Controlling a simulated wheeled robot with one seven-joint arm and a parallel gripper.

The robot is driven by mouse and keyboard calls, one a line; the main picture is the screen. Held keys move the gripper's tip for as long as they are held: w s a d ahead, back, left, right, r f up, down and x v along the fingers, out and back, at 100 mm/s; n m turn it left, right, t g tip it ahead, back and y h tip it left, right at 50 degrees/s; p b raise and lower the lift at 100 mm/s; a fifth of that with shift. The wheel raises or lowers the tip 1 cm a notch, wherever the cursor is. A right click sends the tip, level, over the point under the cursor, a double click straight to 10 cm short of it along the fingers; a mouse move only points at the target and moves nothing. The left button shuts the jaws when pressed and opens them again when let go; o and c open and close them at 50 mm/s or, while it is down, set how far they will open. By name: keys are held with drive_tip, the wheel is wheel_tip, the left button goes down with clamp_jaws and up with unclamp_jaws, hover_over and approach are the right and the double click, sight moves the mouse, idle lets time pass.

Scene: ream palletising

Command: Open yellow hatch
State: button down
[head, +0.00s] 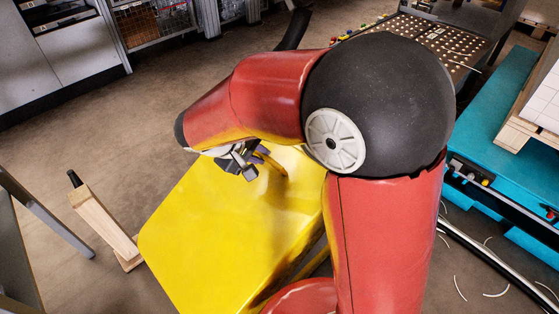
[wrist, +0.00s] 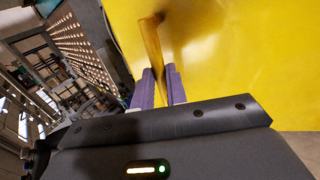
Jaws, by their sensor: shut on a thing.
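The yellow hatch (head: 205,240) is a broad glossy panel in the lower middle of the head view, partly hidden by my red arm. It fills the upper right of the wrist view (wrist: 245,60). A yellow bar handle (head: 272,161) stands out from its face near my gripper (head: 245,163). In the wrist view the handle (wrist: 152,45) runs down between the two purple-grey fingers of my gripper (wrist: 160,88). My gripper is shut on this handle. I cannot tell from these frames how far the hatch is swung open.
A wooden post on a block (head: 104,221) stands on the floor left of the hatch. A teal machine (head: 497,105) with a wooden pallet (head: 525,127) is at the right. A perforated panel (head: 432,38) and grey cabinets (head: 75,55) are behind. Brown floor (head: 165,105) is open between.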

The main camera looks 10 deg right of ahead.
drive_tip(key=s+a+r, duration=0.4)
drive_tip(key=a, duration=0.2)
drive_tip(key=shift+s+p, duration=0.25)
drive_tip(key=shift+p, duration=0.15)
drive_tip(key=shift+f, duration=0.15)
drive_tip(key=c, duration=1.4)
unclamp_jaws()
drive_tip(key=v, duration=0.8)
drive_tip(key=shift+p, duration=0.4)
